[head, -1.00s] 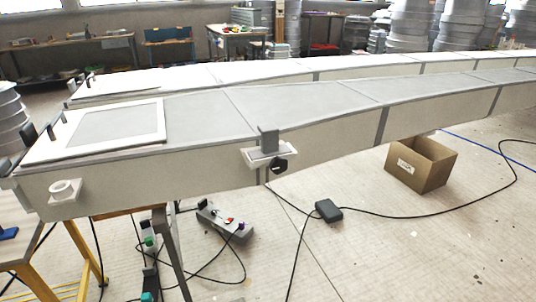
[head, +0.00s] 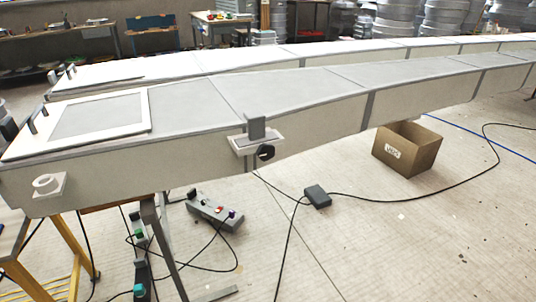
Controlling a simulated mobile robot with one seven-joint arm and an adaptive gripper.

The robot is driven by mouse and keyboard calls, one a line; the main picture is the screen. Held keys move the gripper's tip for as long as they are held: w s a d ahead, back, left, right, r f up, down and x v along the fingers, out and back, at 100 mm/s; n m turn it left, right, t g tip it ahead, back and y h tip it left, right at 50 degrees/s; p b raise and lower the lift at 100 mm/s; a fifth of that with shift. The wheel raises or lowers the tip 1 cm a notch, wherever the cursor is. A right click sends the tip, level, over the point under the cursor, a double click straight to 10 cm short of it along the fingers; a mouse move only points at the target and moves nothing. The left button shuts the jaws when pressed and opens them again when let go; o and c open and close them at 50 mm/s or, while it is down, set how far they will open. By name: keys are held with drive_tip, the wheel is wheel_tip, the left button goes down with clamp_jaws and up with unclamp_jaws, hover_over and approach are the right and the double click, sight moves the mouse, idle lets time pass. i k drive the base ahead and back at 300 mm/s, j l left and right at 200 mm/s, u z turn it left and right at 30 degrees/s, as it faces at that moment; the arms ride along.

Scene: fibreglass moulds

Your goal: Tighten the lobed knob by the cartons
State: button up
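A black lobed knob (head: 266,153) sits on the near side wall of the long pale mould (head: 300,129), below a grey block (head: 256,127) on a small white bracket (head: 243,146). One open cardboard carton (head: 408,148) stands on the floor to the right of the knob, under the mould. My gripper is not in view, so its state and its distance from the knob do not show.
A grey control box with buttons (head: 214,210) and a small dark box (head: 317,196) lie on the floor, with black cables around them. A yellow trestle (head: 72,245) stands at left. Floor at lower right is mostly clear.

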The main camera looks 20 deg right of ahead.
sight(266, 152)
drive_tip(key=k+z, duration=0.2)
drive_tip(key=z, duration=0.15)
drive_tip(key=k+z, duration=0.2)
drive_tip(key=z, duration=0.15)
drive_tip(key=k+z, duration=0.15)
drive_tip(key=z, duration=0.2)
